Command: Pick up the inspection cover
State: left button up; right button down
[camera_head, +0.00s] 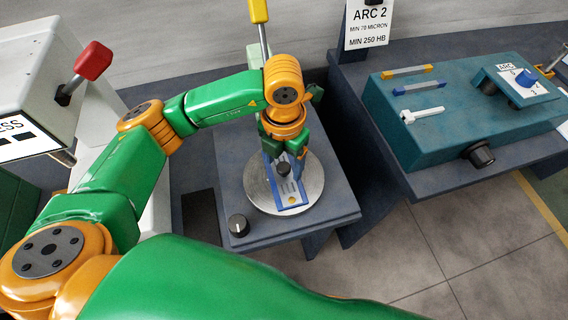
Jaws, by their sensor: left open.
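A narrow blue and silver plate with a dark round knob (287,193) lies on a round metal disc (313,191), on a grey-blue pedestal. It appears to be the inspection cover, though I cannot confirm this. My left gripper (284,152) points down over the far end of the plate, with its green fingers apart. The wrist hides part of the plate's far end, and I cannot tell whether the fingers touch it. My right gripper is out of the picture.
A black knob (238,225) is on the pedestal's front left corner. A teal machine (440,135) stands on a bench at right. A yellow-handled lever (259,12) rises behind my wrist. A white machine with a red-handled lever (92,61) stands at left.

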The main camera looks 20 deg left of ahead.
aim_at(284, 166)
pick_arm(q)
notch_tip(284, 166, down, 3)
jog(key=shift+a+r, duration=0.1)
jog(key=shift+r, duration=0.05)
jog(key=shift+w+f, duration=0.3)
jog(key=shift+f, duration=0.05)
jog(key=shift+s+r, duration=0.1)
jog(key=c, duration=0.8)
grip_shut()
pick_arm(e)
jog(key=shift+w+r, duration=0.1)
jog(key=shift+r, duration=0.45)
